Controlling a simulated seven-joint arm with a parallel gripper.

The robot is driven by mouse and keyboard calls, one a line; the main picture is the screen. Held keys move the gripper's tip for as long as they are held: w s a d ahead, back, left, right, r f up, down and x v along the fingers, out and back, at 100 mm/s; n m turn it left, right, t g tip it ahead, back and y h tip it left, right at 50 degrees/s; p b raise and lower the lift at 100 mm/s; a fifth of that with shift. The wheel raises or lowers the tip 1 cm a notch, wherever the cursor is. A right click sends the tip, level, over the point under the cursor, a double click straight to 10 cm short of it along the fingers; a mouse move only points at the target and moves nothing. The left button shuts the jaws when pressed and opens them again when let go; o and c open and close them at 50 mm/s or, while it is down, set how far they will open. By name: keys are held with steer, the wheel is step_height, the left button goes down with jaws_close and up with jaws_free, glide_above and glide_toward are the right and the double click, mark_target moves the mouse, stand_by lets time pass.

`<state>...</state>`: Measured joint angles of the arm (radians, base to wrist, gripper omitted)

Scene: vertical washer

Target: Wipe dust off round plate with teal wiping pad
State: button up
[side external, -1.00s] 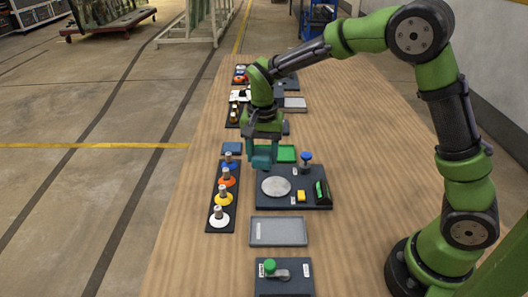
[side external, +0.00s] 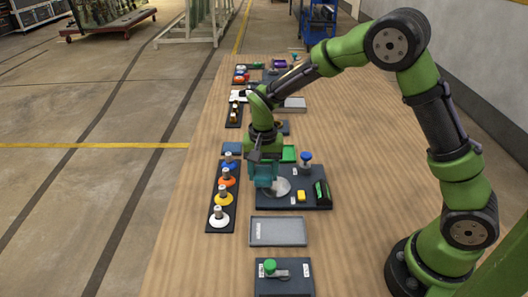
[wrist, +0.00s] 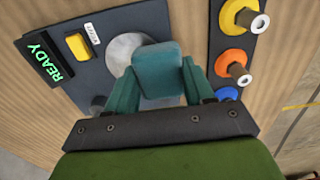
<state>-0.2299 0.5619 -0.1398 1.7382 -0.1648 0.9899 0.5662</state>
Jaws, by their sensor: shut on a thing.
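The round plate (side external: 281,188) is a pale grey disc on a dark base board (side external: 300,203). Its left part is covered by my gripper in the side view. In the wrist view the plate (wrist: 122,50) shows left of and behind the pad. My gripper (side external: 264,180) points down and is shut on the teal wiping pad (wrist: 158,68), a block between its teal fingers. The pad is over or against the plate's left side; whether it touches is unclear. I cannot make out any dust.
On the same board are a yellow button (side external: 301,196), a blue knob (side external: 305,157) and a display (wrist: 44,58) reading READY. A strip of coloured rings on pegs (side external: 222,198) stands close on the left. A grey tray (side external: 278,231) lies in front.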

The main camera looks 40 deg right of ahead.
mark_target(290, 186)
steer(key=shift+f, duration=0.45)
steer(key=shift+s+d+f, duration=0.4)
steer(key=shift+f, duration=0.2)
steer(key=shift+s+d, duration=2.1)
steer(key=shift+w+a, duration=2.4)
steer(key=shift+a, duration=0.05)
steer(key=shift+s+d, duration=2.2)
steer(key=shift+d, duration=0.05)
steer(key=shift+s+d+f, duration=0.1)
steer(key=shift+s+d, duration=0.15)
steer(key=w+a, duration=0.5)
steer(key=shift+a, duration=0.1)
steer(key=shift+r, duration=4.2)
